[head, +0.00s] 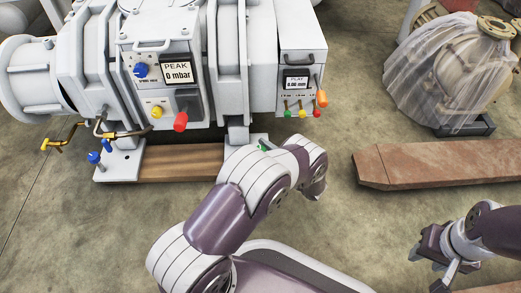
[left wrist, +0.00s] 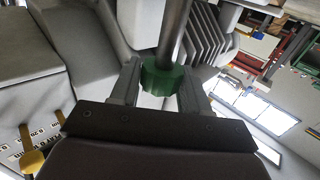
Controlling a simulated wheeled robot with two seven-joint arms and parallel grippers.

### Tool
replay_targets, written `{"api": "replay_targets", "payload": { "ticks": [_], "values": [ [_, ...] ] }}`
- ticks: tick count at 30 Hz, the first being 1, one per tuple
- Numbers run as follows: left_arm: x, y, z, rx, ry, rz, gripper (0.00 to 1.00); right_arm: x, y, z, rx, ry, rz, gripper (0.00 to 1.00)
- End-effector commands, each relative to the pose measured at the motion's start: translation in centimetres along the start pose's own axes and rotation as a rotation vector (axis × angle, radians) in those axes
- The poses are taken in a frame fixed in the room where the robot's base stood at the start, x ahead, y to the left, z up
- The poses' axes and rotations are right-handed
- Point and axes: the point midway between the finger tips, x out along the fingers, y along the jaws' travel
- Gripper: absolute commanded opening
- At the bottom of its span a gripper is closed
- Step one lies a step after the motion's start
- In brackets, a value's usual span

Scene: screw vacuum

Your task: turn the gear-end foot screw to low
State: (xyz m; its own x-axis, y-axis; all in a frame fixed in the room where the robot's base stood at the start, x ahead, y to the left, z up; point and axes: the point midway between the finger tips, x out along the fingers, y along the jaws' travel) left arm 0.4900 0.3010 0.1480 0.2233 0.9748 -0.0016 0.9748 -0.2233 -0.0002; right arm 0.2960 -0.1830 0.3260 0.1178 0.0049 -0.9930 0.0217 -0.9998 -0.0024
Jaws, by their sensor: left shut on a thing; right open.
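The vacuum pump (head: 235,60) is a large pale grey machine. In the left wrist view, a green ribbed knob (left wrist: 162,81) on a grey metal rod sits between the fingers of my left gripper (left wrist: 156,92), which is shut on it. In the head view, only a small green bit (head: 264,146) shows beside my left arm at the pump's right foot; my arm hides the left fingers there. A blue-topped foot screw (head: 94,158) stands at the pump's left foot. My right gripper (head: 436,268) is open and empty, low at the right, far from the pump.
The pump's panels carry a PEAK display (head: 177,72) reading 0 mbar and a FLAT display (head: 296,83) reading 0.00 mm. Small coloured knobs and a brass valve (head: 60,143) stick out.

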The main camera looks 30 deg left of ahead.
Motion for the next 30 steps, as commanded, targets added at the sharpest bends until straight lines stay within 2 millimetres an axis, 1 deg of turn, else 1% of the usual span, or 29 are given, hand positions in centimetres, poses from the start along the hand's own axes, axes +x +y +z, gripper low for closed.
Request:
{"api": "replay_targets", "payload": {
  "ticks": [6,15,21,30],
  "values": [
    [0.03,0.05,0.08,-0.003,0.000,-0.202,0.15,0.08,0.00,0.01,0.000,0.000,0.000,0.43],
    [0.07,0.00,0.05,-0.003,0.000,-0.441,0.15,0.08,0.00,0.01,0.000,0.000,0.000,0.43],
    [0.06,-0.02,0.04,-0.003,0.001,-0.548,0.15,0.08,0.00,0.01,0.000,0.000,0.000,0.43],
    [0.08,-0.07,-0.01,-0.001,0.002,-0.626,0.15,0.08,0.00,0.01,0.000,0.000,0.000,0.43]
  ]
}}
